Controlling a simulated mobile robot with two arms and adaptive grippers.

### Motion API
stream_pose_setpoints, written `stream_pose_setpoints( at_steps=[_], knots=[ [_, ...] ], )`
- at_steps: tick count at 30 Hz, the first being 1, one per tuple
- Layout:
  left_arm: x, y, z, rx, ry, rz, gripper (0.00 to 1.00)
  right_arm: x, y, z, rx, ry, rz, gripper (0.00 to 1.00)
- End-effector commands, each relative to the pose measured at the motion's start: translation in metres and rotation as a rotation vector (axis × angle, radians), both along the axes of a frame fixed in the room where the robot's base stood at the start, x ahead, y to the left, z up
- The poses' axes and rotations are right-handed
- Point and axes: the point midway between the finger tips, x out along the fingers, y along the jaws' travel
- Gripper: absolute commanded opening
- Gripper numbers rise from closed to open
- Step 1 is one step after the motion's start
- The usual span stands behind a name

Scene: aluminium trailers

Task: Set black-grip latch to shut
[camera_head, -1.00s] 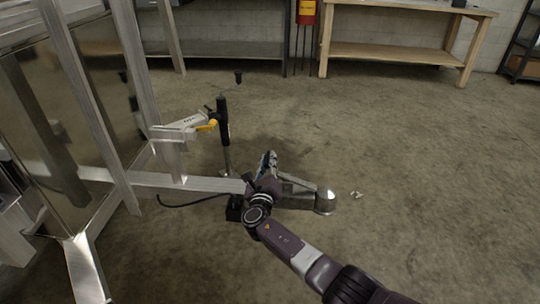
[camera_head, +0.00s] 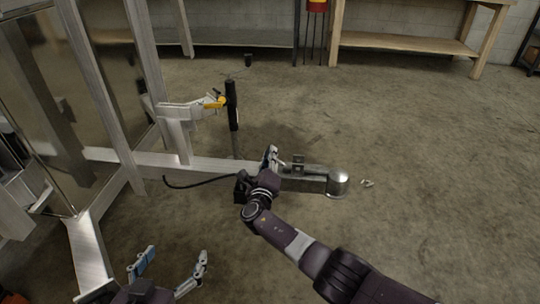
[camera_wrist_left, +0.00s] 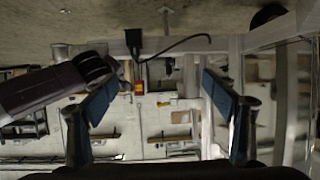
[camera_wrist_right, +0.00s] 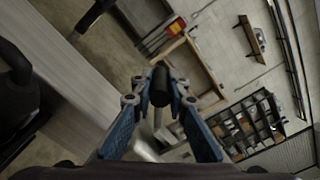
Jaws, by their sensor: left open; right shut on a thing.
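The trailer's metal coupler (camera_head: 337,181) sits at the right end of the aluminium tongue (camera_head: 210,164) in the head view. My right gripper (camera_head: 270,157) is over the tongue, left of the coupler. In the right wrist view its blue-padded fingers (camera_wrist_right: 160,100) are shut on the black grip (camera_wrist_right: 161,78) of the latch. In the head view the grip is hidden by my gripper, and I cannot tell the lever's angle. My left gripper (camera_head: 176,258) is open and empty low in the head view, left of my right arm. It also shows open in the left wrist view (camera_wrist_left: 160,90).
A jack with a black upright tube (camera_head: 232,105) and yellow handle (camera_head: 215,101) stands on the tongue. A black cable (camera_head: 195,184) hangs in front. The trailer frame (camera_head: 100,90) fills the left. Concrete floor (camera_head: 440,170) is clear on the right.

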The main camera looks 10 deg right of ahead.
Motion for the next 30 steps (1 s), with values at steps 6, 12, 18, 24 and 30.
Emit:
stream_pose_setpoints(
  at_steps=[6,12,18,24,30],
  knots=[
    [0.016,-0.009,0.034,-0.039,-0.165,-0.011,0.79,0.000,-0.001,-0.009,0.003,0.001,-0.004,0.00],
    [0.020,-0.012,0.049,-0.056,-0.231,-0.015,0.79,0.000,0.000,-0.011,0.004,0.002,-0.003,0.00],
    [0.021,-0.012,0.053,-0.059,-0.244,-0.016,0.79,0.000,0.000,-0.012,0.003,0.003,-0.002,0.00],
    [0.021,-0.012,0.052,-0.059,-0.243,-0.015,0.79,0.000,0.001,-0.013,0.003,0.004,0.000,0.00],
    [0.021,-0.012,0.052,-0.058,-0.242,-0.015,0.79,0.000,0.001,-0.012,0.002,0.005,0.000,0.32]
  ],
)
